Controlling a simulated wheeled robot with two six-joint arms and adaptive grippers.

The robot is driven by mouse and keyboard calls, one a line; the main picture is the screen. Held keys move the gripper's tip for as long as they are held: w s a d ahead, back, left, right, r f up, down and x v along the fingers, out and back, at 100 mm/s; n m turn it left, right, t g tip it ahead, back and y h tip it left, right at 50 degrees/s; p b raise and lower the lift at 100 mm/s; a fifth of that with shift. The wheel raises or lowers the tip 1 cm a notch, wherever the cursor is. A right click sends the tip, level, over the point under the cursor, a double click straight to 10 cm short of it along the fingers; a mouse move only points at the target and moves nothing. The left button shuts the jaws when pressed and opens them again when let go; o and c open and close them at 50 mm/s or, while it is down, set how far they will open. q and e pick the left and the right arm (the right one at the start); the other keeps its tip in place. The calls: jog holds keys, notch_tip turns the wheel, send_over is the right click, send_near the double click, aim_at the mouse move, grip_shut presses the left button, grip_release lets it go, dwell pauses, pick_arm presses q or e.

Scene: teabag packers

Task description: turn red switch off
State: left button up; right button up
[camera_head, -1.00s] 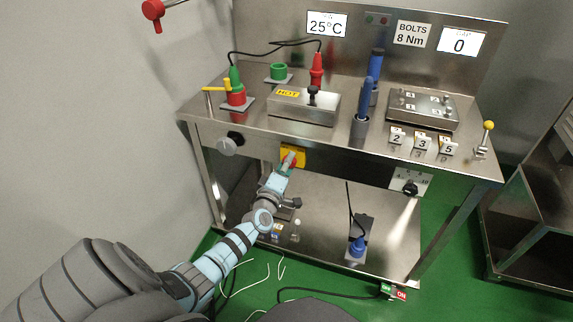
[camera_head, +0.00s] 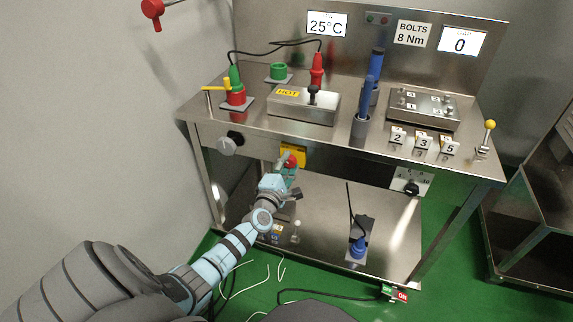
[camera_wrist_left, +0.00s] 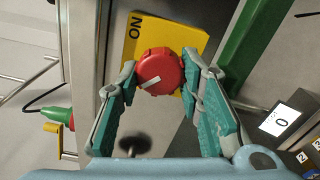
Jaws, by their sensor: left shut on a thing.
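The red switch (camera_head: 291,161) is a round knob on a yellow plate (camera_head: 293,150) at the bench's front edge. In the left wrist view the red knob (camera_wrist_left: 160,72) shows a white mark lying at a slant. My right gripper is not in view.
A round grey knob (camera_head: 227,146) sits left of the switch on the bench front, and a black dial (camera_head: 411,188) sits to the right. A lower shelf (camera_head: 330,220) lies below. A green and red floor switch (camera_head: 395,293) is at the front.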

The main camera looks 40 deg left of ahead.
pick_arm(q)
jog(key=shift+f, duration=0.1)
jog(key=o, duration=1.2)
jog(key=shift+c, duration=0.2)
jog(key=v, duration=1.2)
